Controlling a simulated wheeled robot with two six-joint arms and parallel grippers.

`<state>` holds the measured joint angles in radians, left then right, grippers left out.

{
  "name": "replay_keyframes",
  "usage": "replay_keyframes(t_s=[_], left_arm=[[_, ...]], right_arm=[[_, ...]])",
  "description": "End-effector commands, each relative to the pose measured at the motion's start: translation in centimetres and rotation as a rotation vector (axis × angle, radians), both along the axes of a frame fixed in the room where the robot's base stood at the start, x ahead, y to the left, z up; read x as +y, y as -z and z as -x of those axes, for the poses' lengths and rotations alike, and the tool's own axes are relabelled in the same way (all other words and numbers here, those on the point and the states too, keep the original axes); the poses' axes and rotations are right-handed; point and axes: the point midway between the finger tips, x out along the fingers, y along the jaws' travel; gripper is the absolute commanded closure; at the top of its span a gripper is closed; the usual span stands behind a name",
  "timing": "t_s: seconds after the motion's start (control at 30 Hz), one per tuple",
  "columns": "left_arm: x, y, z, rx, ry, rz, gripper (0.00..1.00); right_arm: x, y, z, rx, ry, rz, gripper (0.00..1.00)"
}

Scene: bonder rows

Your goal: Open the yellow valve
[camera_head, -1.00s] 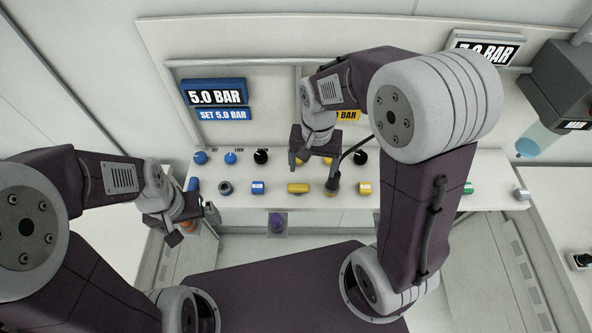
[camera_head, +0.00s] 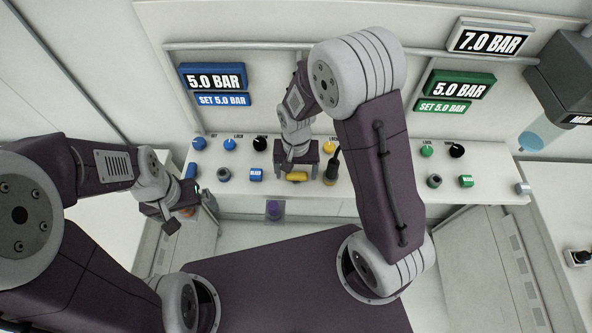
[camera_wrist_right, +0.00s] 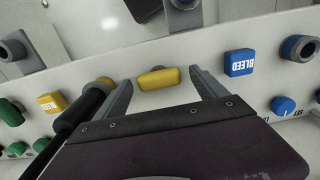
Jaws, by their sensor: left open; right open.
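The yellow valve is a short yellow bar handle (camera_head: 297,177) on the front of the white panel shelf. In the right wrist view the yellow handle (camera_wrist_right: 158,78) lies roughly crosswise between the fingertips. My right gripper (camera_wrist_right: 160,82) is open, with one finger on each side of the handle and gaps visible. In the head view my right gripper (camera_head: 298,169) hangs just behind and above the handle; the yellow display behind is hidden by my arm. My left gripper (camera_head: 199,207) is open, off the left end of the shelf, away from the valve.
A dark upright cylinder (camera_head: 331,170) stands close right of my right gripper; it also shows beside a finger in the wrist view (camera_wrist_right: 84,108). A blue BLEED button (camera_head: 255,175) is to the left. A yellow knob (camera_head: 329,147) is behind. A green display (camera_head: 461,84) is at right.

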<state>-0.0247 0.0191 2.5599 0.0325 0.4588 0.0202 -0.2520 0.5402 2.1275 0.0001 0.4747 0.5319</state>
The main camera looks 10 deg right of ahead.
Motion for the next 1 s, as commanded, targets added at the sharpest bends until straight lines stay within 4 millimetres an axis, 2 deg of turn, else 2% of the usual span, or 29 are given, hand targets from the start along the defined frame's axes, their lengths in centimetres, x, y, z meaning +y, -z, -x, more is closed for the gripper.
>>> replay_keyframes(t_s=[0.2,0.4,0.43,0.77,1.0], left_arm=[[0.00,0.00,0.00,0.000,0.000,0.000,0.00],[0.00,0.00,0.00,0.000,0.000,0.000,0.00],[0.00,0.00,0.00,0.000,0.000,0.000,0.00],[0.00,-0.12,0.00,0.000,0.000,0.000,0.00],[0.00,-0.56,0.01,0.000,0.000,0.000,0.00]], right_arm=[[0.00,0.05,-0.02,-0.001,0.000,-0.001,0.18],[-0.01,0.03,-0.02,-0.001,0.000,0.000,0.74],[-0.01,0.03,-0.03,-0.001,0.000,0.000,0.81],[0.00,-0.04,-0.03,-0.001,-0.022,0.000,0.80],[0.01,-0.13,-0.05,-0.001,-0.145,0.000,0.80]])
